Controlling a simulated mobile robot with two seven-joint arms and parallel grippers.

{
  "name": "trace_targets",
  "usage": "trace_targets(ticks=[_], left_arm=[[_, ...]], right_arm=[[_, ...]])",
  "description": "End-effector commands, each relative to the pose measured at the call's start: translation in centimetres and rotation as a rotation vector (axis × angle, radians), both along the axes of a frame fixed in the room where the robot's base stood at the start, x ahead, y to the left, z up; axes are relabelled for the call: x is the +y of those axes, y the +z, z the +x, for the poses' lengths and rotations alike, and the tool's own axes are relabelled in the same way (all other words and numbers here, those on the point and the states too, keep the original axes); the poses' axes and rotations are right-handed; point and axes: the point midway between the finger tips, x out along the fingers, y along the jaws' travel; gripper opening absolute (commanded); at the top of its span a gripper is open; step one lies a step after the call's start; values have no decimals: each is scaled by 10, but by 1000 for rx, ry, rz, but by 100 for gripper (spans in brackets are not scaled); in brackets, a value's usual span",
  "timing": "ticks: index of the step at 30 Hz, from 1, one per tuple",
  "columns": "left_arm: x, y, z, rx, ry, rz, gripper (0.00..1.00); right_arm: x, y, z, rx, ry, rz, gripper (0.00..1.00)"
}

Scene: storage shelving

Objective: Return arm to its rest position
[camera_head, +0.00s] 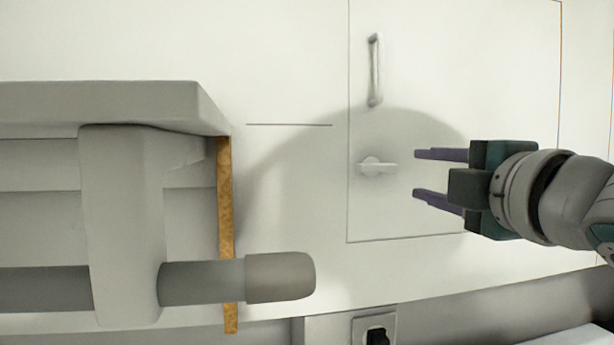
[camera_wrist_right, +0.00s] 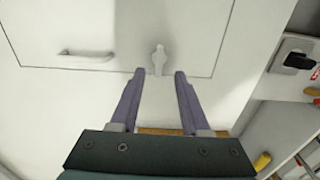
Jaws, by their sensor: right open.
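My right gripper (camera_head: 415,174) comes in from the right in the head view. Its two purple fingers are parallel and apart, with nothing between them. In the right wrist view the gripper (camera_wrist_right: 160,75) also shows open and empty. Its fingertips point toward a white panel door (camera_head: 420,215) with a small latch (camera_head: 378,167) and a bar handle (camera_head: 375,70). The latch (camera_wrist_right: 158,60) appears just beyond the fingertips in the wrist view; whether they touch it I cannot tell. My left gripper is not in view.
A grey shelf-like structure (camera_head: 150,100) with a thick rounded bar (camera_head: 280,277) fills the left of the head view. A brown strip (camera_head: 226,200) runs along its edge. A dark switch (camera_head: 378,335) sits at the bottom. The wrist view shows shelving (camera_wrist_right: 290,140) at the right.

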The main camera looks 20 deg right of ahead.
Motion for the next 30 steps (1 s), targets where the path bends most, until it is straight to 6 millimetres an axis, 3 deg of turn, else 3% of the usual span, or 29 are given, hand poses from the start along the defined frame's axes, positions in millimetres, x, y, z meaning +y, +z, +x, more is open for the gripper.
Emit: trace_targets(ticks=[9, 13, 17, 21, 25, 27, 30], left_arm=[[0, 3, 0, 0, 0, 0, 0], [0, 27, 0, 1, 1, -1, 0], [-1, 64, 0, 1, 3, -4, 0], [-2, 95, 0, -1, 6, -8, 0], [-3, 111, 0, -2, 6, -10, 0], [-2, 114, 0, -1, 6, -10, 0], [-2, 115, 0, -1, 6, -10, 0]], right_arm=[[1, -2, -1, 10, -2, 18, 46], [9, -31, -18, 137, -44, 232, 46], [37, -86, -71, 389, -183, 635, 46], [80, -128, -147, 648, -396, 1001, 46], [112, -142, -203, 809, -567, 1203, 46], [123, -144, -220, 859, -626, 1259, 46], [129, -147, -231, 888, -663, 1290, 46]])
